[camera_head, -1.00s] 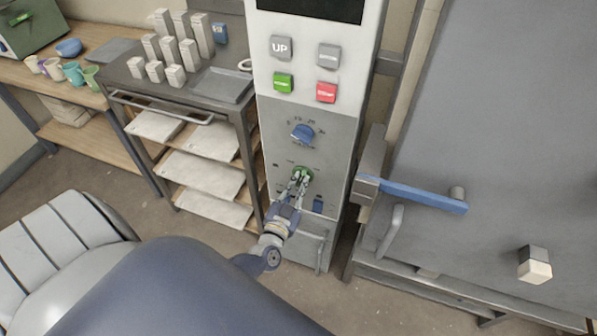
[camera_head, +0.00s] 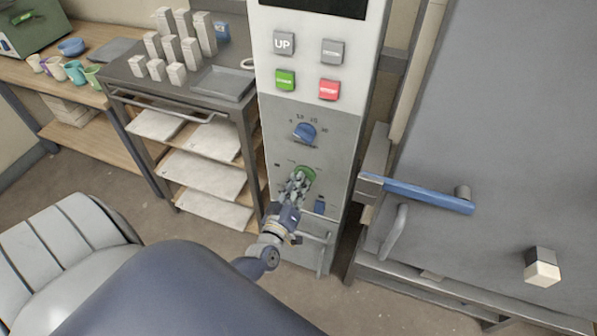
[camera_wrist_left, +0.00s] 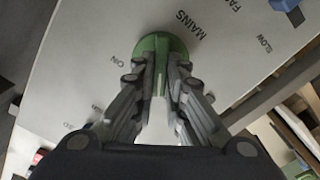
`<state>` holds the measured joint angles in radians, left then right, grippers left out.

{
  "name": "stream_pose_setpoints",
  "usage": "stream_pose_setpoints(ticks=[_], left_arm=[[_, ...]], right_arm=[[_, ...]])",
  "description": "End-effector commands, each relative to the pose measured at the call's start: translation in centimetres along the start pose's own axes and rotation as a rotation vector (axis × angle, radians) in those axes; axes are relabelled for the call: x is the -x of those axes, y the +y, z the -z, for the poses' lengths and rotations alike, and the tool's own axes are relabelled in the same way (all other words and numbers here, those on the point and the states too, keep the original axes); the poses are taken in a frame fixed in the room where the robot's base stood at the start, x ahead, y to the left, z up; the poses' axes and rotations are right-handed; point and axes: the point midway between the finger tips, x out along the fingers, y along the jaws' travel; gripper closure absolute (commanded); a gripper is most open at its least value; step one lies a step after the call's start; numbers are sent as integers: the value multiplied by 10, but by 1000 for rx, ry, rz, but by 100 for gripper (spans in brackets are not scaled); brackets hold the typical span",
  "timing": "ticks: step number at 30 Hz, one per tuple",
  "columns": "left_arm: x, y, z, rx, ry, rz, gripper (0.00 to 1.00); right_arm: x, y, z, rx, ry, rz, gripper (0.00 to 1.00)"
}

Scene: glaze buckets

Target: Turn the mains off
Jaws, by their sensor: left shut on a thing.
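The green round mains knob (camera_head: 306,173) is on the lower part of the grey control panel (camera_head: 338,135). In the left wrist view the knob (camera_wrist_left: 160,43) sits beside the printed words MAINS and ON. My left gripper (camera_head: 300,180) is in front of the knob, with its fingers shut on the knob's grip bar. In the left wrist view the fingertips (camera_wrist_left: 160,70) are on both sides of the bar, which hide part of it. My right gripper is in no view.
A blue dial (camera_head: 304,132) is above the knob and a small blue switch (camera_head: 320,205) is at its lower right. Green (camera_head: 285,80) and red (camera_head: 329,89) buttons are higher up. A kiln door with a blue handle (camera_head: 420,192) is at the right. A cart (camera_head: 180,113) stands left.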

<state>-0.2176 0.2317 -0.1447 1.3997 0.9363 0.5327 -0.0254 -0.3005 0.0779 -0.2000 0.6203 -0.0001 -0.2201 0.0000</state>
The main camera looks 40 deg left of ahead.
Motion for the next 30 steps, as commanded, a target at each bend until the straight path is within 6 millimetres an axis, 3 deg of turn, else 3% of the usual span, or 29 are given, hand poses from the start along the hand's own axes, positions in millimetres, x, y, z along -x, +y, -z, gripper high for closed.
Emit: stream_pose_setpoints(ticks=[9, 27, 28, 30], left_arm=[[0, -2, 0, 140, 2, 1, 100], [0, -2, 1, 177, 2, 1, 100], [0, -2, 1, 177, 3, 1, 82], [0, -2, 1, 176, 2, 1, 68]], right_arm=[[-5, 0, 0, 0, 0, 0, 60], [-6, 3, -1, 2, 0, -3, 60], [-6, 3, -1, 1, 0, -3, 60], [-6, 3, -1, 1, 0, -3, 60]])
